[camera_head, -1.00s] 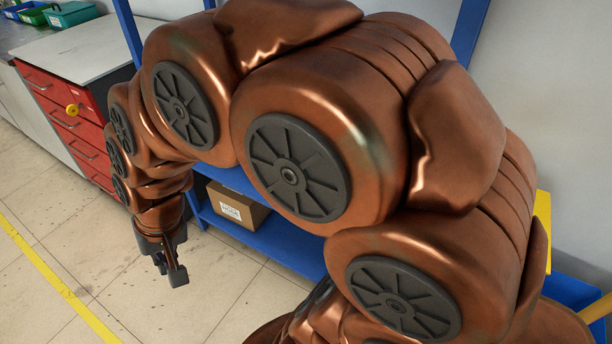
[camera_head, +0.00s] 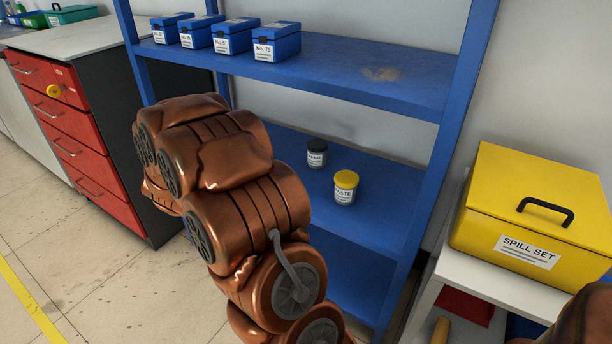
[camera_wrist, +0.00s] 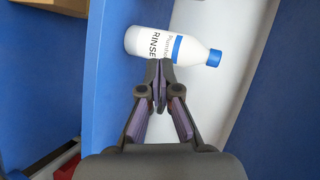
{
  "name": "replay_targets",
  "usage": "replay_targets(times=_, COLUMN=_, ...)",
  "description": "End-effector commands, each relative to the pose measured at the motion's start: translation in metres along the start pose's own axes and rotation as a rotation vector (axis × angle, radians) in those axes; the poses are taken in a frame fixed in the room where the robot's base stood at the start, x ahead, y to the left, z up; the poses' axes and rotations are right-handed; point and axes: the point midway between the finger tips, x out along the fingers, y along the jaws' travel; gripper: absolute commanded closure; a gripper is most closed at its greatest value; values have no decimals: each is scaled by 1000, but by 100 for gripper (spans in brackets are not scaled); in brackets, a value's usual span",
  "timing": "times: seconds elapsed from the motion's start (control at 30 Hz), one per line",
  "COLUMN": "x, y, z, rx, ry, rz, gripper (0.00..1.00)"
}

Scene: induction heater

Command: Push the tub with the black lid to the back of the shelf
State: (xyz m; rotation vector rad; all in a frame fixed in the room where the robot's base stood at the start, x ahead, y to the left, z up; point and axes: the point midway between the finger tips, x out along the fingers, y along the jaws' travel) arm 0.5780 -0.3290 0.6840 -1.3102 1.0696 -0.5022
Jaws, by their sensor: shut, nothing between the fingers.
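The tub with the black lid (camera_head: 317,154) stands upright on the blue middle shelf (camera_head: 385,190), behind and left of a tub with a yellow lid (camera_head: 345,187). Both are small with pale labels. There is shelf surface behind the black-lidded tub. My gripper is hidden by my own arm in the head view. In the wrist view my gripper (camera_wrist: 159,86) is shut and empty. Its tips overlap a white RINSE bottle with a blue cap (camera_wrist: 172,46); I cannot tell if they touch it. Neither tub shows in the wrist view.
Several blue lidded boxes (camera_head: 231,36) stand on the upper shelf (camera_head: 350,75). Blue uprights (camera_head: 440,150) bound the rack. A yellow spill set box (camera_head: 540,215) stands on a white stand at the right. A red drawer cabinet (camera_head: 75,140) is at the left.

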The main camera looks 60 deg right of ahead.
Motion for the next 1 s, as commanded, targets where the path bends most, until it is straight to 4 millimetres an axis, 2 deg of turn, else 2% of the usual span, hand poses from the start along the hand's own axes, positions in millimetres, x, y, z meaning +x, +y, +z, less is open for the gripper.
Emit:
replay_targets(times=0.03, x=21, y=27, z=-21, rx=37, ry=89, rz=-30, gripper=100)
replay_targets(times=0.1, x=36, y=39, z=-52, rx=91, ry=204, rz=-90, gripper=100)
replay_targets(times=0.2, x=49, y=55, z=-90, rx=142, ry=344, rz=-168, gripper=100)
replay_targets(times=0.33, x=53, y=68, z=-126, rx=177, ry=472, rz=-255, gripper=100)
replay_targets(times=0.47, x=52, y=72, z=-144, rx=190, ry=537, rz=-304, gripper=100)
replay_targets(times=0.63, x=55, y=70, z=-153, rx=195, ry=556, rz=-320, gripper=100)
replay_targets(times=1.0, x=88, y=61, z=-175, rx=192, ry=554, rz=-318, gripper=100)
